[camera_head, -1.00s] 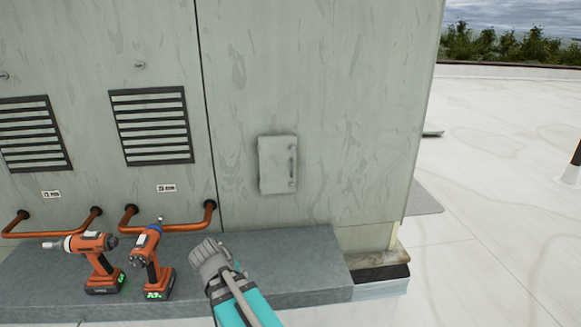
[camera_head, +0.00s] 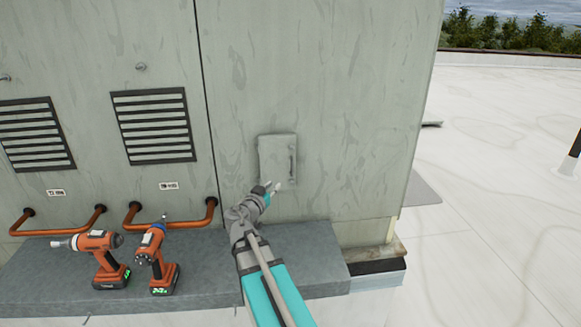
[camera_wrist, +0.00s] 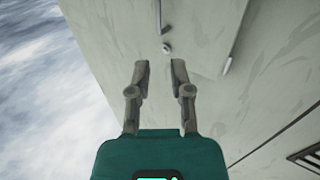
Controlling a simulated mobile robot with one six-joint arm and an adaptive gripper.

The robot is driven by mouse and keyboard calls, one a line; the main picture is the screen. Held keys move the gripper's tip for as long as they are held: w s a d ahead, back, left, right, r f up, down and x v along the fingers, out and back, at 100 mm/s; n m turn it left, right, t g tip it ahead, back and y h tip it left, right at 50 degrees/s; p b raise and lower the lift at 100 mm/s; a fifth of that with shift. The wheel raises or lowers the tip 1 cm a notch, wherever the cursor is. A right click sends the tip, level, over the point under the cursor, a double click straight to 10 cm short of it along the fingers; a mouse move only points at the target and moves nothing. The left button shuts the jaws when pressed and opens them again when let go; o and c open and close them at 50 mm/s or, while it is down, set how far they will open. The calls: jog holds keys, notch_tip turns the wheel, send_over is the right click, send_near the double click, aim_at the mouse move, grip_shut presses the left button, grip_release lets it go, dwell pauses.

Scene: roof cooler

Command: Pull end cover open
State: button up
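The end cover (camera_head: 273,158) is a small pale grey-green panel on the cabinet's right-hand wall, and it looks closed. Its slim upright handle (camera_head: 292,160) is near its right edge. My gripper (camera_head: 275,188) is in front of the cover's lower edge, just below and left of the handle. In the wrist view, my gripper (camera_wrist: 159,66) is open, with both fingers apart and nothing between them. The handle (camera_wrist: 163,28) lies just ahead of the gap between the fingertips. The cover (camera_wrist: 203,35) is to its right in that view.
A grey ledge (camera_head: 215,284) runs below the wall. Two orange power drills (camera_head: 103,258) (camera_head: 154,260) stand on it, left of my arm. Copper pipes (camera_head: 172,223) and louvred vents (camera_head: 153,126) are on the left wall. The white roof (camera_head: 490,200) at right is mostly clear.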

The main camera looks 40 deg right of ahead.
aim_at(292, 173)
dwell(0.4)
jog(key=x, duration=1.3)
jog(key=shift+w+d, duration=0.15)
jog(key=shift+d, duration=0.2)
grip_shut()
